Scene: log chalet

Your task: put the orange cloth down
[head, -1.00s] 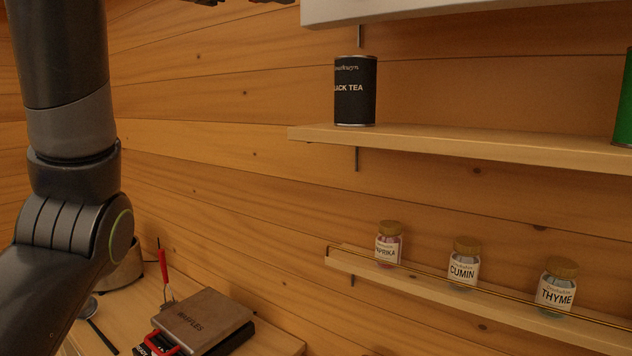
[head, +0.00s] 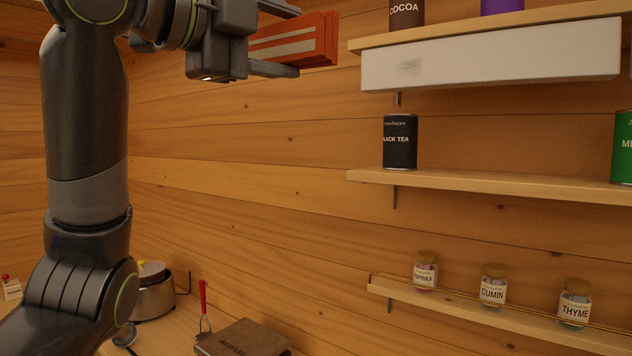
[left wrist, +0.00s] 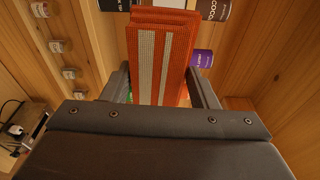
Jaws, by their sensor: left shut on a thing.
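The orange cloth (head: 326,38) is folded, with pale stripes. My left gripper (head: 287,40) is shut on it and holds it in the air at the top of the head view, left of the upper shelf and apart from it. The cloth also shows in the left wrist view (left wrist: 162,50), between the two fingers of my left gripper (left wrist: 165,88). My right gripper is not in view.
The upper shelf (head: 480,30) carries a cocoa tin (head: 406,12) and a purple tin (head: 501,5); a pale smudged panel (head: 490,56) is below. The middle shelf (head: 490,185) holds a black tea tin (head: 400,148) and a green tin (head: 624,150), with bare space between. Spice jars (head: 493,288) stand lower.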

